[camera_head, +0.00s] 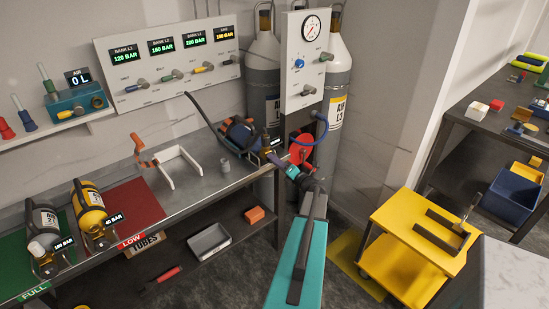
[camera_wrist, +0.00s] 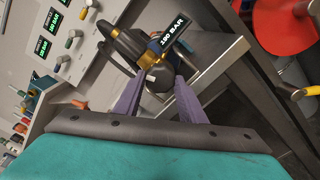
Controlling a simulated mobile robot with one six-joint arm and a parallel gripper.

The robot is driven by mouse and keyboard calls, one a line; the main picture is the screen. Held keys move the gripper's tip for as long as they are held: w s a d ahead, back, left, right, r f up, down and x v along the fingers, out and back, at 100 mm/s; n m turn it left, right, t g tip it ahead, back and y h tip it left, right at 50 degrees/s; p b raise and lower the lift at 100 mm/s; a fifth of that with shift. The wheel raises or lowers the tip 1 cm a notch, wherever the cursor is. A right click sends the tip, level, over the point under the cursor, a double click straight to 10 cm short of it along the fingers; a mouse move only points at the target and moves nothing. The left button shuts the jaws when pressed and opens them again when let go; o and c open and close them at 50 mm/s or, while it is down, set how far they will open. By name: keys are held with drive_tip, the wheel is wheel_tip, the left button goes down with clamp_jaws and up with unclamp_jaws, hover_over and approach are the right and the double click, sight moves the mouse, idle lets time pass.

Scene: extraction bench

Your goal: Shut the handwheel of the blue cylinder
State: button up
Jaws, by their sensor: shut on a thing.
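The blue cylinder (camera_head: 240,133) lies at the right end of the steel bench, its valve end toward the bench's right edge. In the wrist view its dark body (camera_wrist: 124,46) and brass valve show, with a black pressure display (camera_wrist: 172,35). My gripper (camera_head: 279,160) reaches the valve end from the front right. In the wrist view my gripper (camera_wrist: 160,88) has its two purple fingers on either side of the dark round handwheel (camera_wrist: 156,79), shut on it. The handwheel is hidden behind my gripper in the head view. Whether the valve is open or closed cannot be told.
A white bracket (camera_head: 178,166) and a small grey cup (camera_head: 225,165) stand on the bench. Grey (camera_head: 44,222) and yellow (camera_head: 89,207) cylinders lie at the left. A gauge panel (camera_head: 304,75) with a blue hose and a red round part (camera_head: 300,148) are close behind my gripper. A yellow cart (camera_head: 390,218) stands right.

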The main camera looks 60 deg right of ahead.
drive_tip(key=m+p, duration=0.3)
drive_tip(key=m, duration=0.1)
drive_tip(key=shift+r, duration=0.1)
idle(0.4)
drive_tip(key=o, duration=1)
drive_tip(key=shift+o, duration=0.2)
drive_tip(key=shift+s, duration=0.1)
drive_tip(key=b+v, duration=0.4)
drive_tip(key=v, duration=0.9)
drive_tip(key=shift+s+a, duration=0.2)
drive_tip(key=shift+s, duration=0.1)
